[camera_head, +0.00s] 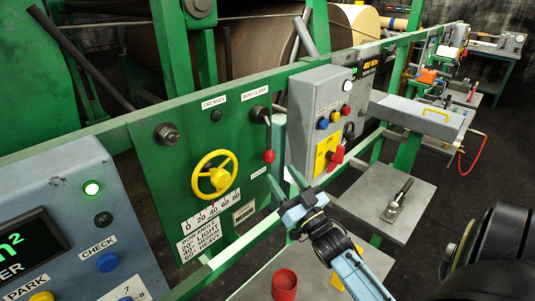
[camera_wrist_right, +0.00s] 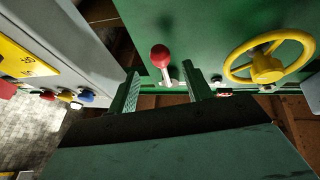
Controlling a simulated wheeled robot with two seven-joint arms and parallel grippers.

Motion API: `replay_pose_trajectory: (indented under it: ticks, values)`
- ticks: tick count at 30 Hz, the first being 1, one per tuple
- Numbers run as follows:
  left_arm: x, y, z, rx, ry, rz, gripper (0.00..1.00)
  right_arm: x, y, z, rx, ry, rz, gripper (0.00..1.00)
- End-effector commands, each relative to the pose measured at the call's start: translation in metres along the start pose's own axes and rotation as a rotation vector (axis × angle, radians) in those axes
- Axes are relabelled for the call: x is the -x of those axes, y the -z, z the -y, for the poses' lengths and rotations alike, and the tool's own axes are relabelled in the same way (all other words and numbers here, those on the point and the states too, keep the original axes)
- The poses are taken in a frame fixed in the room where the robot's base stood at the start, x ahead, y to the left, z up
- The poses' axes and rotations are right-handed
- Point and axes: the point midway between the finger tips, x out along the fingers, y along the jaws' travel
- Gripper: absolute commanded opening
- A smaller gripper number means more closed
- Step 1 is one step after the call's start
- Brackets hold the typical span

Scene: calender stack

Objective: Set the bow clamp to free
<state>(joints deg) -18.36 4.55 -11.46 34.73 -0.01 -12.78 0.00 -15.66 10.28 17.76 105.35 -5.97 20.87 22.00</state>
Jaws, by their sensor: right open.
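The bow clamp lever (camera_head: 268,137) is on the green panel, under the label BOW CLAMP (camera_head: 257,90). Its black pivot is at the top, and the lever hangs down to a red knob (camera_head: 269,156). I can read no free or locked mark beside it. My right gripper (camera_head: 284,181) is open and empty, just below the knob and apart from it in the head view. In the right wrist view, the knob (camera_wrist_right: 160,55) lies beyond the open fingers (camera_wrist_right: 162,86), lined up with the gap between them. My left gripper is not in view.
A yellow handwheel (camera_head: 214,176) is on the panel left of the lever, above a scale plate (camera_head: 212,207). A grey control box (camera_head: 320,110) stands right of the lever. A red cup (camera_head: 285,285) stands on the lower shelf. A grey shelf (camera_head: 375,205) holds a small tool.

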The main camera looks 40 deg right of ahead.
Motion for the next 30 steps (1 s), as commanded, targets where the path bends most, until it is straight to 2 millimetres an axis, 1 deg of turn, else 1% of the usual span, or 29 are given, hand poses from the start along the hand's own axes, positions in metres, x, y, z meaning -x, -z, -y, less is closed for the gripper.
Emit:
replay_pose_trajectory:
  ticks: [1,3,5,9,11,13,17,23,24,25,30]
  values:
    - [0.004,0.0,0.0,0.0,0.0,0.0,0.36,-0.014,0.002,0.0,0.0,0.001,-0.004,0.5]
    - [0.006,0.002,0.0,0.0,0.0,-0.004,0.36,-0.029,0.002,0.0,0.001,0.001,-0.003,0.5]
    - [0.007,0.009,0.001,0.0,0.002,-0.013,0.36,-0.04,0.002,0.0,0.001,0.001,-0.003,0.5]
    - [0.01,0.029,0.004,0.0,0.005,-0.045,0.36,-0.06,0.001,0.0,0.001,0.0,0.0,0.5]
    - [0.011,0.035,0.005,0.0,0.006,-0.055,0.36,-0.066,0.001,0.0,0.0,0.0,0.0,0.5]
    - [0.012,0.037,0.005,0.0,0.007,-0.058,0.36,-0.07,0.0,0.0,0.0,0.001,0.0,0.5]
    - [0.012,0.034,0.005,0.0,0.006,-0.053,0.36,-0.074,0.0,0.0,0.0,0.001,0.001,0.5]
    - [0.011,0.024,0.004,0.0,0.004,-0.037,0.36,-0.074,0.0,0.0,0.0,0.001,0.001,0.5]
    - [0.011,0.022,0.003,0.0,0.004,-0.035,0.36,-0.074,0.0,0.0,0.0,0.001,0.001,0.49]
    - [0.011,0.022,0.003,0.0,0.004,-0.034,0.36,-0.074,0.0,0.0,0.0,0.001,0.001,0.45]
    - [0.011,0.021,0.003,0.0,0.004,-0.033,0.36,-0.074,0.0,0.0,0.0,0.0,0.001,0.22]
